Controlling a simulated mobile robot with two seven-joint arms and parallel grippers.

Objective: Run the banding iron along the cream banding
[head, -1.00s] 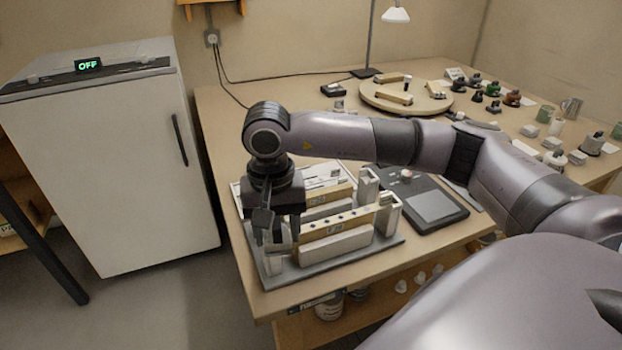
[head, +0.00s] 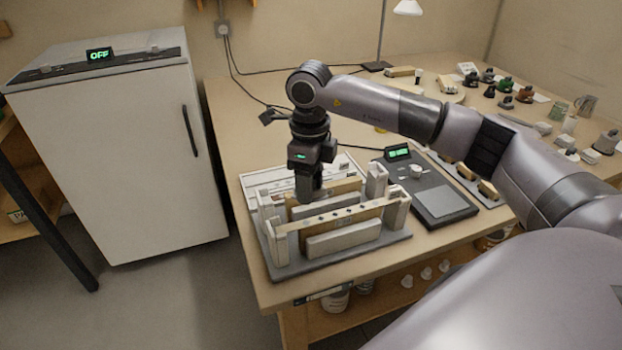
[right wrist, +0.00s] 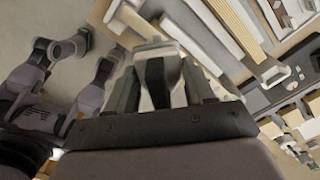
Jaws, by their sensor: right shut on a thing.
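My right gripper (head: 308,197) points down over the fixture in the head view. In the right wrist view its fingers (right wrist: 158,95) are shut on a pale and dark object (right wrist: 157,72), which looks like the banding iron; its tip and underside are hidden. The fixture (head: 285,268) has grey end posts and holds upright boards. The front board (head: 345,220) has a tan edge with dark spots. A pale strip along a board (right wrist: 240,25) shows in the right wrist view; I cannot tell if it is the cream banding. Contact between tool and board cannot be seen.
A dark-topped device (head: 440,203) with a lit green display stands right of the fixture. A white cabinet (head: 120,165) reading OFF stands left of the bench. Small items crowd the bench's far right. Bare bench top (head: 255,115) lies behind the fixture.

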